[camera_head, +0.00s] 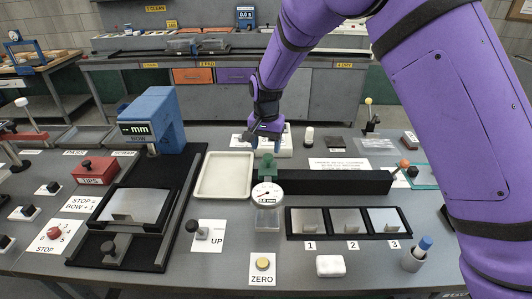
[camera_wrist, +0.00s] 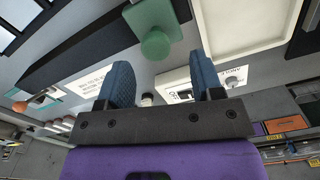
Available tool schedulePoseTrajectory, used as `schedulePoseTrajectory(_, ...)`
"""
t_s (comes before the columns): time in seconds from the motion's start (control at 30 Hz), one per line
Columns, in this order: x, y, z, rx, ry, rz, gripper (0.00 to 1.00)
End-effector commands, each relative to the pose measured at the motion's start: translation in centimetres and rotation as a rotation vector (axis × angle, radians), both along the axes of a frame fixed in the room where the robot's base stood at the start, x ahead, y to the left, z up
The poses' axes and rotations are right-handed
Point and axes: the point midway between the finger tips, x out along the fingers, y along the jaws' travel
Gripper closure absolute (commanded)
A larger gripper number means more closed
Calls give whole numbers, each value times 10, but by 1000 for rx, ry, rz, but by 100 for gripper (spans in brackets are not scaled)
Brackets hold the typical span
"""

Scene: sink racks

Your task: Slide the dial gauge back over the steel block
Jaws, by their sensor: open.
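The dial gauge (camera_head: 267,192) has a round white face and a small readout that seems to read 0.0 mm. It stands in front of a long black beam (camera_head: 340,182). A pale grey block (camera_head: 267,222), apparently the steel block, shows directly below the gauge; I cannot tell whether they touch. A green carriage (camera_head: 266,166) sits behind the gauge at the beam's left end. Its green knob (camera_wrist: 156,44) shows in the wrist view. My gripper (camera_head: 268,148) is open and empty behind the carriage. In the wrist view its blue fingers (camera_wrist: 161,72) stand apart, short of the knob.
A cream tray (camera_head: 225,193) lies left of the gauge. A black rack with three steel plates (camera_head: 290,236) is at the right. The UP knob (camera_head: 202,233) and yellow ZERO button (camera_head: 263,264) are in front. A white box (camera_head: 242,140) stands near my gripper.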

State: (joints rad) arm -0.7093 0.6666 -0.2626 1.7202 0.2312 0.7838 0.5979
Motion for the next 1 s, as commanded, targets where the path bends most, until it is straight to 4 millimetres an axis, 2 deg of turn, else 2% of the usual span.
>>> schedulePoseTrajectory(0.1,0,1,25,2,-4,1,40)
schedulePoseTrajectory(0.33,0,1,58,1,-1,1,40)
schedulePoseTrajectory(0.5,0,1,68,1,-1,1,40)
schedulePoseTrajectory(0.83,0,1,69,1,-1,1,40)
schedulePoseTrajectory(0.93,-1,-5,76,6,-4,1,40)
schedulePoseTrajectory(1.0,-3,-16,89,18,-11,3,40)
